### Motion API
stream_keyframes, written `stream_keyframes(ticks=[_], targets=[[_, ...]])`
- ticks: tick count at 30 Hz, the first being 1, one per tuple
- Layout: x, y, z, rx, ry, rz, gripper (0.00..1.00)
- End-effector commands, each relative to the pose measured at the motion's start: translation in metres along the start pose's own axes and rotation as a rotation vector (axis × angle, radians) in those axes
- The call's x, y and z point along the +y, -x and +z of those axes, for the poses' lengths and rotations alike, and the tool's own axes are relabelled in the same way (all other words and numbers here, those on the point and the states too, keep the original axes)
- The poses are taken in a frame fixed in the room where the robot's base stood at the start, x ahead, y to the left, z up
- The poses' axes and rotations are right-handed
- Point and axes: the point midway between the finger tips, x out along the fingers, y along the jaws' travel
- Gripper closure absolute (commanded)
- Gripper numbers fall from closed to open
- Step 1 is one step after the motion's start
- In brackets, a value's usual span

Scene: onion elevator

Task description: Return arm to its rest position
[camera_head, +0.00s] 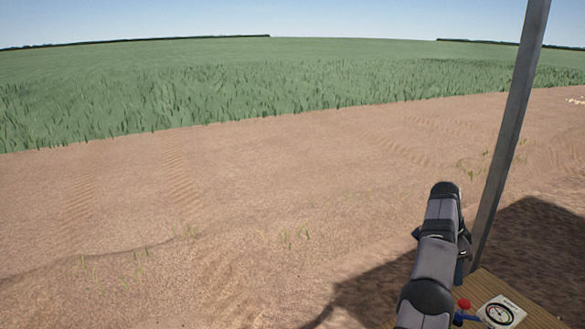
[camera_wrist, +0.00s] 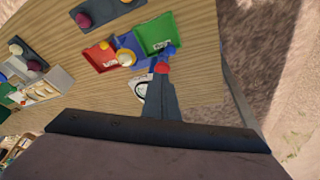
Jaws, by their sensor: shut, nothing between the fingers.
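My gripper (camera_wrist: 161,88) shows in the wrist view as a narrow dark shape with its fingers together and nothing between them. It is seen over the right part of a wooden tabletop (camera_wrist: 205,60), in front of a dial card. My arm (camera_head: 437,245) rises above the table's corner in the head view. The gripper's fingertips cannot be made out there.
The wrist view shows a red tray (camera_wrist: 97,57), a green tray (camera_wrist: 152,38) and a red knob (camera_wrist: 162,68) near the fingertips. The dial card (camera_head: 500,312) lies on the table in the head view. A metal post (camera_head: 510,130) stands right of my arm. Open soil lies left.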

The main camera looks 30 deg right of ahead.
Motion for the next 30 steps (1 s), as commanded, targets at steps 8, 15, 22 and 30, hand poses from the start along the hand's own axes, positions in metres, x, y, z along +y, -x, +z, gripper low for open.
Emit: stream_keyframes(ticks=[8, 15, 22, 30], targets=[[-0.026, 0.043, 0.096, -0.045, 0.361, -0.064, 1.0], [-0.013, 0.08, 0.203, -0.085, 0.74, -0.134, 1.0], [0.037, 0.104, 0.298, -0.118, 1.089, -0.199, 1.0], [0.133, 0.111, 0.384, -0.148, 1.48, -0.27, 1.0]])
